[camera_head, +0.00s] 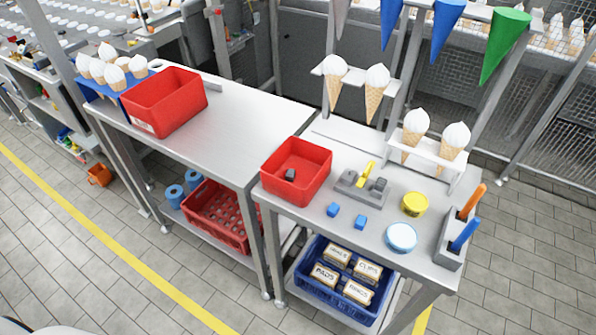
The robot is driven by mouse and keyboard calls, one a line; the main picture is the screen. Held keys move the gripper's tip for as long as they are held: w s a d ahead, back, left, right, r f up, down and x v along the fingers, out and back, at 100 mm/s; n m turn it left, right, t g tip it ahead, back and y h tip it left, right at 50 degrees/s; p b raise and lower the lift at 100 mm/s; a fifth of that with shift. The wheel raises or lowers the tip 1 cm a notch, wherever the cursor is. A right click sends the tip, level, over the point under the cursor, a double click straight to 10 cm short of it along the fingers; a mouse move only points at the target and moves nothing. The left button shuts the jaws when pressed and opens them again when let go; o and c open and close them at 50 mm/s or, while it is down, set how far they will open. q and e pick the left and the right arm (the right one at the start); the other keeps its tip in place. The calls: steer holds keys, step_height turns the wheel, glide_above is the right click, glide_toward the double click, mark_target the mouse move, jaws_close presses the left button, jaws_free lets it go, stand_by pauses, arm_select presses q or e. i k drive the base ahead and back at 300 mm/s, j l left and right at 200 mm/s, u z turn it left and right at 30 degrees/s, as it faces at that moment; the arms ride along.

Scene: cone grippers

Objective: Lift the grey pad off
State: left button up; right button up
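A light grey holder (346,189) lies on the right-hand metal table. A small dark grey block (380,184), which looks like a grey pad, sits at its right end. A yellow piece (366,172) stands up from its middle, and another grey part shows at its left end. Another dark grey block (290,175) lies inside the red bin (302,194) left of the holder. Which grey piece is the task's pad I cannot tell for certain. Neither of my grippers is in view.
Ice-cream cones stand in a rack (430,156) behind. The left table (225,125) is mostly clear.

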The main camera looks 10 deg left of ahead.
mark_target(381, 183)
steer(key=l+u, duration=0.3)
steer(key=l, duration=0.3)
steer(key=i+l+u, duration=0.1)
steer(key=l+u, duration=0.25)
steer(key=l, duration=0.3)
steer(key=k+l+u, duration=0.1)
steer(key=l+u, duration=0.2)
steer(key=l, duration=0.25)
steer(key=k+l+u, duration=0.1)
steer(key=l+u, duration=0.25)
steer(key=l, duration=0.25)
